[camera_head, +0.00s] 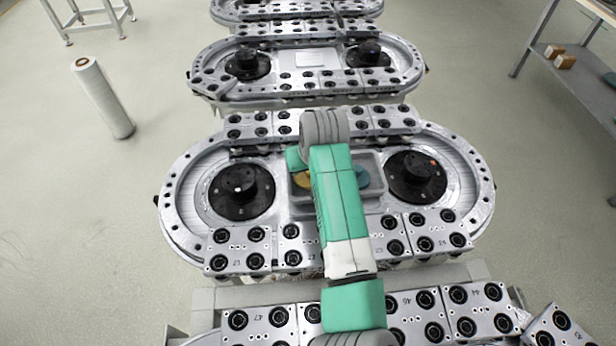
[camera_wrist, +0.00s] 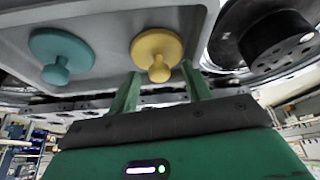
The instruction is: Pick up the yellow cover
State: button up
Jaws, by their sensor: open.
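The yellow cover (camera_wrist: 157,50) is a round disc with a knob, lying in a grey tray (camera_wrist: 105,18) in the wrist view. In the head view the yellow cover (camera_head: 302,179) shows only in part, left of my arm, in the tray (camera_head: 373,205) at the middle of the nearest full ring track. My gripper (camera_wrist: 158,82) is open, with its two green fingers pointing at the yellow cover, one on each side of the knob's line. The knob appears just beyond or between the fingertips; contact cannot be told. In the head view my arm hides the gripper.
A teal cover (camera_wrist: 62,55) lies in the same tray, and also shows right of my arm in the head view (camera_head: 361,177). Black hubs (camera_head: 242,191) (camera_head: 416,177) stand on both sides of the tray. Numbered metal carriages (camera_head: 240,248) line the track's edges.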

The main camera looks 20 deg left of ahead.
jog(key=shift+c, duration=0.2)
jog(key=c, duration=1)
jog(key=shift+r, duration=0.1)
jog(key=shift+r, duration=0.35)
jog(key=v, duration=0.1)
jog(key=p+v, duration=0.2)
jog(key=shift+a+r, duration=0.2)
jog(key=shift+a, duration=0.05)
jog(key=s+d+p, duration=0.1)
jog(key=s, duration=0.3)
jog(key=s+d+p, duration=0.1)
jog(key=s+d, duration=0.1)
jog(key=s, duration=0.3)
jog(key=s+d+r, duration=0.1)
jog(key=s+d, duration=0.1)
jog(key=s, duration=0.3)
jog(key=shift+d+p, duration=0.15)
jog(key=shift+p, duration=0.25)
